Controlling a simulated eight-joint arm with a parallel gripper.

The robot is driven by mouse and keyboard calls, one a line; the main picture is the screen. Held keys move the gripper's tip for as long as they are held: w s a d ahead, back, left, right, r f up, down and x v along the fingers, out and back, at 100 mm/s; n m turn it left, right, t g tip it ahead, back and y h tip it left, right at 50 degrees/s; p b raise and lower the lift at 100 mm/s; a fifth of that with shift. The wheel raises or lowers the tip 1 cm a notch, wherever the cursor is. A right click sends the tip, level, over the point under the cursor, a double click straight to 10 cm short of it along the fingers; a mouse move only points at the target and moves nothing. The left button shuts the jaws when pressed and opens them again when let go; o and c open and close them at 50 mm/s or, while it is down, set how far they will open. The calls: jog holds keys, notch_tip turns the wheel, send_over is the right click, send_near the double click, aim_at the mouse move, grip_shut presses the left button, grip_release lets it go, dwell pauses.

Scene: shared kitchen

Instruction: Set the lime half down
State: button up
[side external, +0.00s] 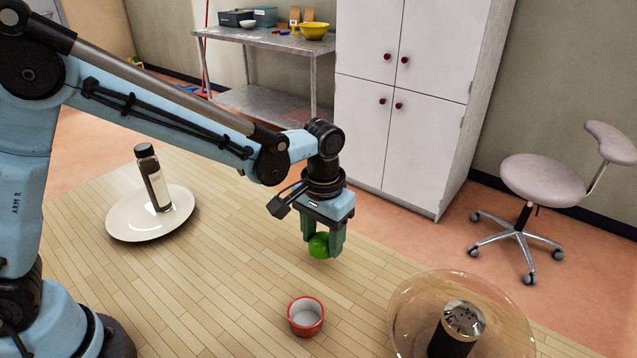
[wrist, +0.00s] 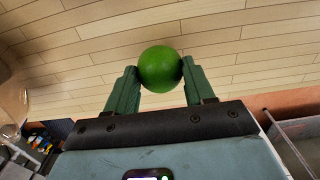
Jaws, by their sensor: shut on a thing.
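The lime half (side external: 319,246) is bright green and rounded; its cut face does not show. My gripper (side external: 323,243) is shut on it, with a green finger on either side, and holds it over the wooden table (side external: 225,265). In the wrist view the lime half (wrist: 160,69) sits between the fingertips of my gripper (wrist: 158,82), with table boards behind it. It appears to be above the table surface; the exact height is hard to tell.
A small red-rimmed bowl (side external: 306,316) stands in front of my gripper. A clear glass dish (side external: 405,318) holding a dark, silver-topped shaker (side external: 457,328) is at the front right. A white plate (side external: 122,229) with a dark bottle (side external: 153,178) is at left. Table between plate and bowl is clear.

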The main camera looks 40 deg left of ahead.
aim_at(323, 239)
jog(key=shift+f, duration=1.65)
jog(key=o, duration=1)
jog(key=shift+f, duration=0.1)
jog(key=shift+o, duration=0.2)
notch_tip(323, 239, up, 12)
jog(key=shift+f, duration=0.25)
jog(key=shift+a+r, duration=0.1)
jog(key=shift+r, duration=0.35)
jog(key=s+a+r+t, duration=0.1)
jog(key=s+a+t, duration=0.6)
jog(key=s+a, duration=0.4)
jog(key=shift+a+r, duration=0.15)
jog(key=shift+a, duration=1)
